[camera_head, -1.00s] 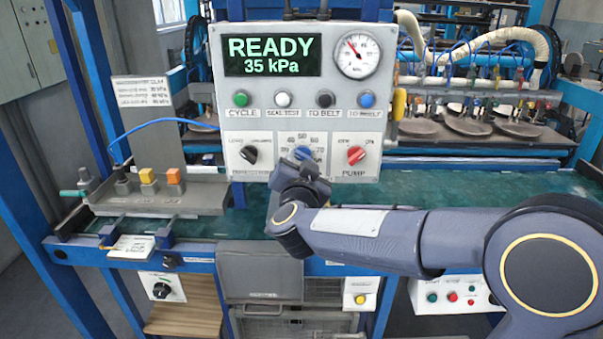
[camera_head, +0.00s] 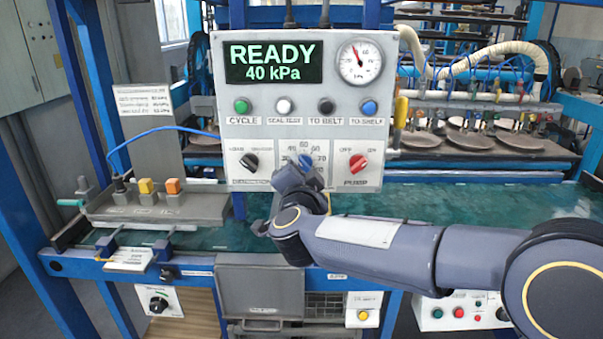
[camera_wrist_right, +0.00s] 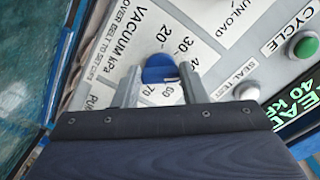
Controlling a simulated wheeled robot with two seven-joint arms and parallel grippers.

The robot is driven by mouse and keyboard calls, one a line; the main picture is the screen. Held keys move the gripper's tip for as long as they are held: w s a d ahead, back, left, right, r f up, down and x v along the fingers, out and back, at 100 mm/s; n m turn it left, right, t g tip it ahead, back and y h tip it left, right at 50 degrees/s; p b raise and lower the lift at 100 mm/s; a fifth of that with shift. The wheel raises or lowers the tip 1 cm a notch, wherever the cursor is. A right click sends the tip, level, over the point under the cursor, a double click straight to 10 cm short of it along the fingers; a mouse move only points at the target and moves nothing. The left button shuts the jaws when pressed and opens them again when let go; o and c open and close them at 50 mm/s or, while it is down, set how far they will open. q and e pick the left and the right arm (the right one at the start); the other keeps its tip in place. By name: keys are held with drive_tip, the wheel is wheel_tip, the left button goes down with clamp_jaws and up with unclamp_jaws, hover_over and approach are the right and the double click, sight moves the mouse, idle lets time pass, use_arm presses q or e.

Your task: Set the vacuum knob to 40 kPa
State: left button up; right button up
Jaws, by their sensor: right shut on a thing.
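The blue vacuum knob (camera_wrist_right: 160,70) sits on its printed kPa scale in the right wrist view. In the head view its top (camera_head: 304,161) shows just above my right gripper, which hides the rest. My right gripper (camera_wrist_right: 157,78) is shut on the knob, with one finger on each side of it. The display (camera_head: 273,62) reads READY and 40 kPa. The round gauge (camera_head: 360,58) has its needle pointing up and slightly left. My left gripper is not in view.
Beside the vacuum knob are a black knob (camera_head: 249,162) and the red pump knob (camera_head: 358,162). Above them is a row of buttons, including the green cycle button (camera_head: 241,105). A green belt (camera_head: 440,215) runs below the panel.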

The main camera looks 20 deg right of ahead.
drive_tip(key=o, duration=1)
drive_tip(key=v, duration=0.8)
drive_tip(key=shift+b, duration=0.3)
drive_tip(key=shift+d+r, duration=0.1)
